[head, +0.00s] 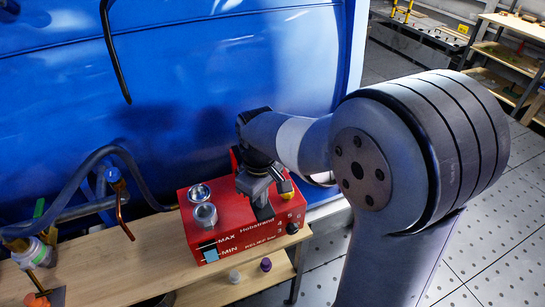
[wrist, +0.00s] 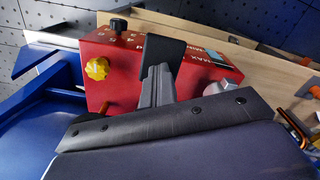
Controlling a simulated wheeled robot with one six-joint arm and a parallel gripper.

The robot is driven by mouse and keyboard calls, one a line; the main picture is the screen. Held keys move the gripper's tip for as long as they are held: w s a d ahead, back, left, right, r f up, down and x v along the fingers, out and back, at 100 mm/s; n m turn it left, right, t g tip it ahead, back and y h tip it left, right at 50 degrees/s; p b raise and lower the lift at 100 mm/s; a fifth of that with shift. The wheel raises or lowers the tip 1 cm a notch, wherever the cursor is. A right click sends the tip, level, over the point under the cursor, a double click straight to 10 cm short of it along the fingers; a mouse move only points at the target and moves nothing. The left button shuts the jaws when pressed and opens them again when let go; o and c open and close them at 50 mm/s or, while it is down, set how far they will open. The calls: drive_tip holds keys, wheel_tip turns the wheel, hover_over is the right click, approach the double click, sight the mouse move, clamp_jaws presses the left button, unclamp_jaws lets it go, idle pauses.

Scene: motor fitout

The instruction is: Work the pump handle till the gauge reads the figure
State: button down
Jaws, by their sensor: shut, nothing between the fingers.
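The red pump unit (head: 235,232) sits on the wooden bench against the blue panel, marked MAX, MIN and a row of numbers. It also shows in the wrist view (wrist: 205,82). Two metal cylinders (head: 204,214) stand on its top. A small pale blue window (head: 210,252) is beside MIN. A yellow knob (wrist: 97,68) and a black knob (wrist: 118,26) are on the unit. My gripper (head: 262,208) is shut and empty, its fingers over the numbered end of the unit; I cannot tell whether they touch it. I cannot make out the pump handle or a gauge reading.
The blue panel (head: 180,110) rises close behind the unit. A dark hose (head: 75,180) and a copper-coloured bent piece (head: 122,205) are at the left. A small purple cap (head: 266,264) lies below the unit. Shelves (head: 510,55) stand far right, with open floor before them.

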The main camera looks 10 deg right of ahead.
drive_tip(key=shift+w+f, duration=0.1)
drive_tip(key=shift+f, duration=0.7)
drive_tip(key=r+p, duration=0.4)
drive_tip(key=r, duration=0.1)
drive_tip(key=r+p, duration=0.2)
drive_tip(key=r, duration=0.1)
drive_tip(key=shift+s+r, duration=0.1)
drive_tip(key=shift+s, duration=0.3)
wheel_tip(320, 180, up, 5)
drive_tip(key=p, duration=0.4)
drive_tip(key=shift+p, duration=0.3)
